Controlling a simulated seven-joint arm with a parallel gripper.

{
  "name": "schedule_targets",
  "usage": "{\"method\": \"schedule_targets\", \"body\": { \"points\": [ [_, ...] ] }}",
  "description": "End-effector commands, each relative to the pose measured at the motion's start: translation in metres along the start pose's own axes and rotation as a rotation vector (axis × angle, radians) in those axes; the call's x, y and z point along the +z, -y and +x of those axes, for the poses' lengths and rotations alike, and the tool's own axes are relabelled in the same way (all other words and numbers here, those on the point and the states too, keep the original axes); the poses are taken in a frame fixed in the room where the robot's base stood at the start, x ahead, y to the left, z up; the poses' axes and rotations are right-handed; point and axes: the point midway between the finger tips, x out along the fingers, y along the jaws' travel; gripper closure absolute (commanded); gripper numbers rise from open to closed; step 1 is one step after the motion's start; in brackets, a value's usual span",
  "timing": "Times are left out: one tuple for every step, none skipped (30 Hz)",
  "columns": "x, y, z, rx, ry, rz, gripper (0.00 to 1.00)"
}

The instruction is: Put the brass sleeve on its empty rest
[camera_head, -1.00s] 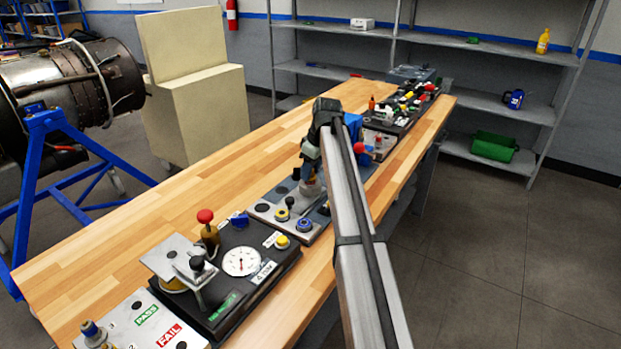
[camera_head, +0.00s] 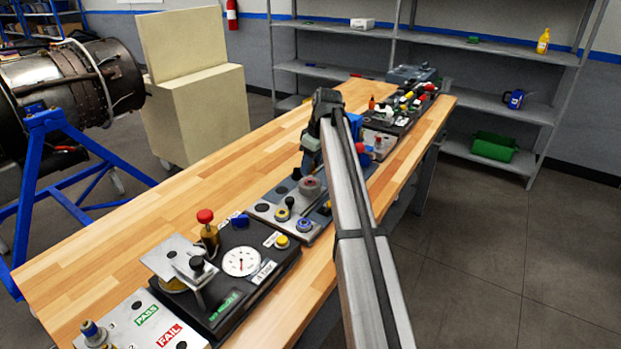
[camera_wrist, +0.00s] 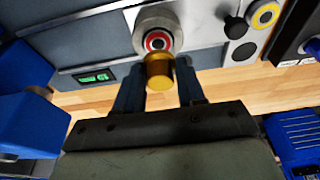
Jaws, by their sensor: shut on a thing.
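The brass sleeve (camera_wrist: 159,72) is in the wrist view, a short gold-brown cylinder between the two fingers of my gripper (camera_wrist: 160,88). My gripper is shut on it. In the head view my gripper (camera_head: 311,152) is over the middle of the bench, above and behind a grey round fixture (camera_head: 310,187); the sleeve cannot be made out there. In the wrist view a grey round fixture with a red ring and dark centre (camera_wrist: 156,42) appears just beyond the sleeve; I cannot tell their gap. I cannot tell which place is the sleeve's empty rest.
The grey panel beside the fixture carries a yellow-ringed knob (camera_wrist: 265,15) and a black knob (camera_wrist: 235,27). A dark gauge unit (camera_head: 240,262) with a red-topped lever stands nearer. A crowded dark tray (camera_head: 405,112) lies at the far end. The bench's left side is bare wood.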

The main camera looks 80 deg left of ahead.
Motion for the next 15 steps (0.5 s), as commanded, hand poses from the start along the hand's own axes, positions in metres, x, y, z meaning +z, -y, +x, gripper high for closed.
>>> {"method": "schedule_targets", "body": {
  "points": [
    [-0.001,0.000,-0.004,0.000,-0.001,0.000,1.00],
    [-0.002,0.000,-0.005,0.000,-0.001,0.000,1.00],
    [-0.002,-0.001,-0.008,0.001,-0.001,0.000,1.00],
    [-0.003,-0.001,-0.010,0.001,-0.001,0.000,1.00],
    [-0.003,-0.001,-0.011,0.001,-0.001,0.000,1.00],
    [-0.004,-0.001,-0.014,0.001,-0.001,0.000,1.00],
    [-0.004,-0.001,-0.016,0.001,-0.001,0.000,1.00],
    [-0.005,-0.001,-0.018,0.001,-0.001,0.000,1.00],
    [-0.006,-0.001,-0.021,0.001,-0.001,0.000,1.00],
    [-0.006,-0.001,-0.023,0.001,-0.001,0.000,1.00],
    [-0.007,0.000,-0.025,0.001,-0.001,0.000,1.00],
    [-0.007,0.000,-0.027,0.001,-0.001,0.000,1.00],
    [-0.008,0.000,-0.029,0.001,-0.001,0.000,1.00],
    [-0.008,0.000,-0.031,0.000,-0.001,0.000,1.00],
    [-0.009,0.000,-0.033,0.000,-0.001,0.000,1.00]
  ]
}}
